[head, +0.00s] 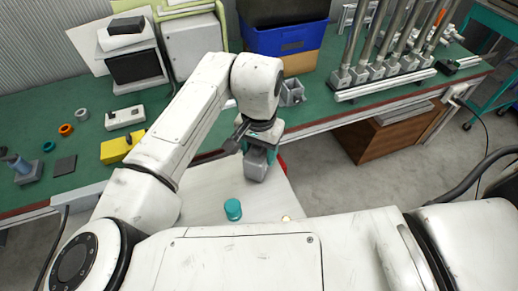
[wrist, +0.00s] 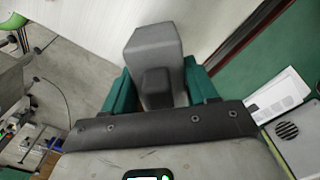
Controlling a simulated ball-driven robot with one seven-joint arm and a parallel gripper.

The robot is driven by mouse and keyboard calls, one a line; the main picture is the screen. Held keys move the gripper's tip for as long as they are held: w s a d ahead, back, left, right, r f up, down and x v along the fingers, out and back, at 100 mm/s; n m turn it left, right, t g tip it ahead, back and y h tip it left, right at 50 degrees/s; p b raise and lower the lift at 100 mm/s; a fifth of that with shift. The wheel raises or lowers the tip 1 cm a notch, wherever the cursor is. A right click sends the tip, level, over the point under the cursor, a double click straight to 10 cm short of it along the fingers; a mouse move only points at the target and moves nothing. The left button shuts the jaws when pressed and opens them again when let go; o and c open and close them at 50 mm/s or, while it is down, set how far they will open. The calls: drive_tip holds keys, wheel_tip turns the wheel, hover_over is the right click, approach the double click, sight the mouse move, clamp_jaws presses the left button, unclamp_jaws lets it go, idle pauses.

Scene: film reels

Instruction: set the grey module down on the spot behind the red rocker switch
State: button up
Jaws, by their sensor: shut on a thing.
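The grey module (head: 255,167) is a blocky grey piece held in my gripper (head: 262,158), over the pale tabletop (head: 205,200). In the wrist view the grey module (wrist: 152,48) sits between the two teal fingers of my gripper (wrist: 160,90), which is shut on it. I cannot tell whether its underside touches the surface. A red thing (head: 282,163), perhaps the red rocker switch, shows just right of my gripper in the head view, mostly hidden behind it. The spot behind the switch cannot be made out.
A teal knob-like piece (head: 233,210) stands on the pale tabletop, nearer me. A small cream piece (head: 286,218) shows by my arm. The green bench (head: 60,110) behind holds a yellow box (head: 117,150), a blue crate (head: 287,40) and several metal posts.

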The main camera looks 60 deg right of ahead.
drive_tip(key=shift+f, duration=0.2)
drive_tip(key=o, duration=1.3)
drive_tip(key=shift+r, duration=0.1)
wheel_tip(320, 180, up, 12)
drive_tip(key=shift+r, duration=0.15)
